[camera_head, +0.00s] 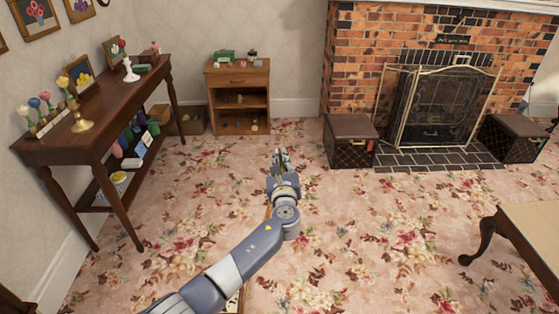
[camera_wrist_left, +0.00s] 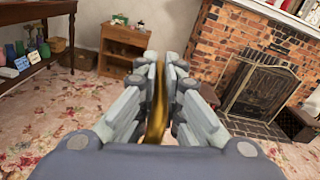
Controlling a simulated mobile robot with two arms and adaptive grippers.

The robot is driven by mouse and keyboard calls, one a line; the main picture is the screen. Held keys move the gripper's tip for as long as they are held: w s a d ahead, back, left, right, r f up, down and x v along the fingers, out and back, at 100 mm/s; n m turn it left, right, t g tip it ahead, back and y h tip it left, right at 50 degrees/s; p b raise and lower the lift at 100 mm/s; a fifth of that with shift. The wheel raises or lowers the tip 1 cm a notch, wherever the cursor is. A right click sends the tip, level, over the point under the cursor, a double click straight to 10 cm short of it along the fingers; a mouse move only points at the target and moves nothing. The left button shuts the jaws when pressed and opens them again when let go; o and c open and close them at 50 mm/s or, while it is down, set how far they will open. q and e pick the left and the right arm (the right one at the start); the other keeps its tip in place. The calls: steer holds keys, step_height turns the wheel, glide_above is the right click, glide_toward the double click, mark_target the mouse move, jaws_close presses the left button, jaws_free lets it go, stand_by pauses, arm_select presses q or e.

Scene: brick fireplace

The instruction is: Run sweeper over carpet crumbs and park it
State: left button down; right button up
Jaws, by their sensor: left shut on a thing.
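My left gripper (camera_head: 281,158) reaches out over the floral carpet (camera_head: 345,240) in the middle of the head view. In the left wrist view its fingers (camera_wrist_left: 158,75) are shut on a slim golden-brown shaft (camera_wrist_left: 155,110), which looks like the sweeper's handle. In the head view most of this shaft is hidden behind the gripper and arm. I cannot pick out crumbs against the carpet's flower pattern. My right gripper is not in view.
A dark console table (camera_head: 95,115) stands along the left wall. A small wooden cabinet (camera_head: 238,98) is at the back. Two dark boxes (camera_head: 349,143) (camera_head: 512,138) flank the fireplace screen (camera_head: 435,105). A low table (camera_head: 525,235) is at right. The central carpet is open.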

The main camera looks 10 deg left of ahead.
arm_select(q)
steer(key=shift+d, duration=0.1)
steer(key=c, duration=1.8)
jaws_free()
steer(key=shift+o, duration=0.7)
steer(key=shift+s+d+f, duration=0.2)
steer(key=shift+s+f, duration=0.1)
steer(key=shift+s, duration=0.1)
steer(key=v, duration=1.1)
steer(key=shift+s+a+r, duration=0.15)
steer(key=shift+a+r, duration=0.05)
steer(key=shift+r, duration=0.05)
